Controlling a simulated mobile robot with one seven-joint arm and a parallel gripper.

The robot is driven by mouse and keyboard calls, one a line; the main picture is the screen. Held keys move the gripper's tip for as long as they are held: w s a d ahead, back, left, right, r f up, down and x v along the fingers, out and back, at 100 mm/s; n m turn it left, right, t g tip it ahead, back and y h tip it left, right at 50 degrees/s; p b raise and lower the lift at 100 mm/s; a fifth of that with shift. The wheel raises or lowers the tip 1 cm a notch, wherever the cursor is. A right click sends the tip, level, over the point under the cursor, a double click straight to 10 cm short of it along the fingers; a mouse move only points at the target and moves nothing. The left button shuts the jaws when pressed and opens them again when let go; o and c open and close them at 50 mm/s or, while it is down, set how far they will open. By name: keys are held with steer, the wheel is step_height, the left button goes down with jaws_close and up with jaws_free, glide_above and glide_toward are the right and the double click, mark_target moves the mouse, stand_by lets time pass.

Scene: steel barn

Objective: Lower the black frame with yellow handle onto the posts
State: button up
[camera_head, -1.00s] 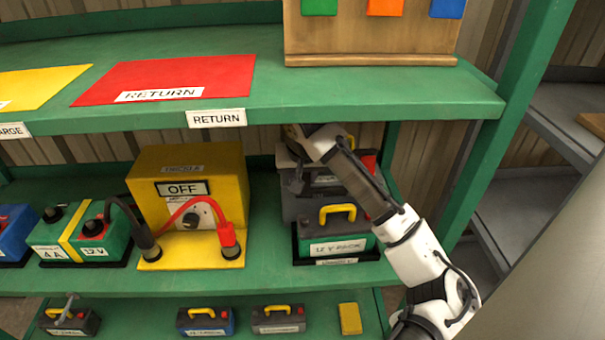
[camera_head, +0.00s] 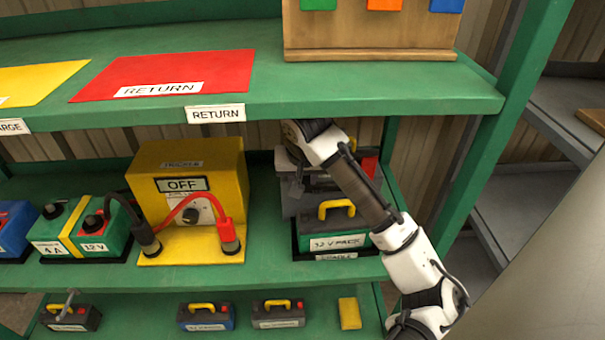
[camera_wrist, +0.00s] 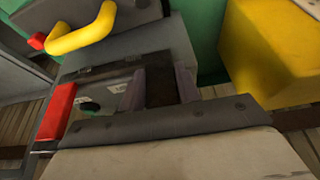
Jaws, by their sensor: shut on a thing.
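My gripper (camera_wrist: 158,88) is shut on a dark piece (camera_wrist: 160,85) between its two fingers, which I take to be part of the black frame. In the head view the hand is over a grey and black unit (camera_head: 293,202) at the right of the middle shelf. A bit of yellow (camera_head: 351,145) and a red block (camera_head: 369,166) show past my wrist; the red block is also in the wrist view (camera_wrist: 58,110). The frame's full outline and the posts are hidden, so I cannot tell whether they touch.
A 12 V pack (camera_head: 338,226) with a yellow handle stands just in front. A yellow charger (camera_head: 190,165) with cables is to the left. The upper shelf edge (camera_head: 330,110) passes close above my wrist, and a green upright (camera_head: 487,150) is to the right.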

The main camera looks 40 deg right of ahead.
steer(key=shift+s+a+f, duration=0.15)
steer(key=shift+s+a, duration=0.15)
steer(key=shift+s, duration=0.2)
steer(key=shift+s+a+f+b, duration=0.3)
steer(key=shift+s+f+b, duration=0.05)
steer(key=shift+s+f, duration=0.05)
steer(key=c, duration=0.4)
steer(key=shift+s+a+f, duration=0.1)
steer(key=shift+s+f, duration=0.1)
steer(key=shift+f, duration=0.05)
jaws_close()
steer(key=shift+s+a, duration=0.1)
steer(key=shift+s, duration=0.15)
steer(key=shift+f, duration=0.1)
